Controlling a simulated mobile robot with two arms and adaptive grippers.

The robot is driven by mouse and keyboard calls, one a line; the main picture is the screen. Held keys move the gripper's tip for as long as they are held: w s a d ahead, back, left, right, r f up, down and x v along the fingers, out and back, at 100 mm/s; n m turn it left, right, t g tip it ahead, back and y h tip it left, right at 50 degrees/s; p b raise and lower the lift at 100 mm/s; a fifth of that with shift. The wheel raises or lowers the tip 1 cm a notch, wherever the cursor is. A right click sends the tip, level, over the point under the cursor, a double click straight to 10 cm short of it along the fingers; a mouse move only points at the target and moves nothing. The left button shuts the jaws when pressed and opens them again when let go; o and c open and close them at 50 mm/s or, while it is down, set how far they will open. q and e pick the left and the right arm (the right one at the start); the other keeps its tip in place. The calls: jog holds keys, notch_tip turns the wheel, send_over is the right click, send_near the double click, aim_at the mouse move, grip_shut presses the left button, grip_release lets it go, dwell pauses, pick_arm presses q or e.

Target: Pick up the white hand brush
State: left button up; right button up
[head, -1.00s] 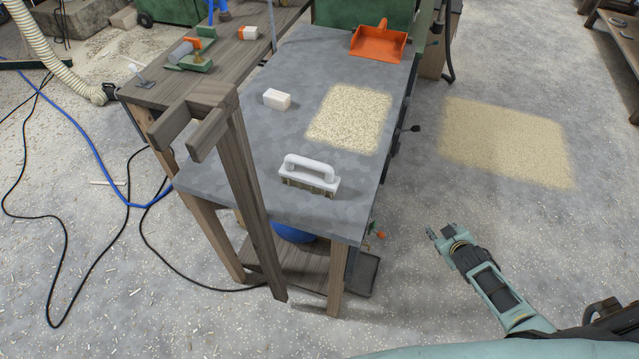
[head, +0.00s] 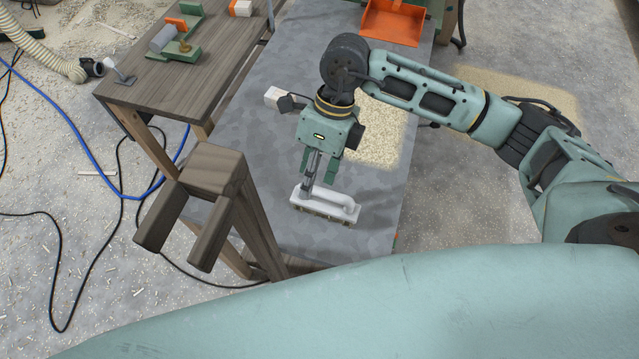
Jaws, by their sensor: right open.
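The white hand brush (head: 345,207) lies bristles down on the grey table (head: 252,160), near its front end, with its handle on top. My right gripper (head: 320,183) points down at the brush from above and behind. Its jaws are open. One finger reaches close to the left end of the handle; the other is farther right and higher in the picture. I cannot tell whether either touches the brush. My left gripper is not in view.
A white block (head: 272,96) and a patch of sawdust (head: 385,142) are on the table behind my gripper. An orange dustpan (head: 392,22) lies at the far end. A wooden post with prongs (head: 218,172) rises at the table's front left.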

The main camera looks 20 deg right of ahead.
aim_at(325, 191)
jog(key=shift+w+d+t+h, duration=0.15)
jog(key=shift+d+h, duration=0.2)
jog(key=shift+d, duration=0.2)
jog(key=shift+w+d+t+h, duration=0.15)
jog(key=shift+d+h, duration=0.2)
jog(key=shift+d, duration=0.2)
jog(key=shift+d+f+n+h, duration=0.15)
jog(key=shift+d+n+h, duration=0.15)
jog(key=shift+d, duration=0.1)
jog(key=x, duration=0.1)
jog(key=p+x, duration=0.2)
jog(key=shift+s+f, duration=0.3)
jog(key=shift+s, duration=0.05)
jog(key=p+x, duration=0.1)
jog(key=x, duration=0.2)
jog(key=shift+w+f, duration=0.1)
jog(key=shift+f, duration=0.25)
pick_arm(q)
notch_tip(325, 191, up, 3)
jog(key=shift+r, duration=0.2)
pick_arm(e)
grip_shut()
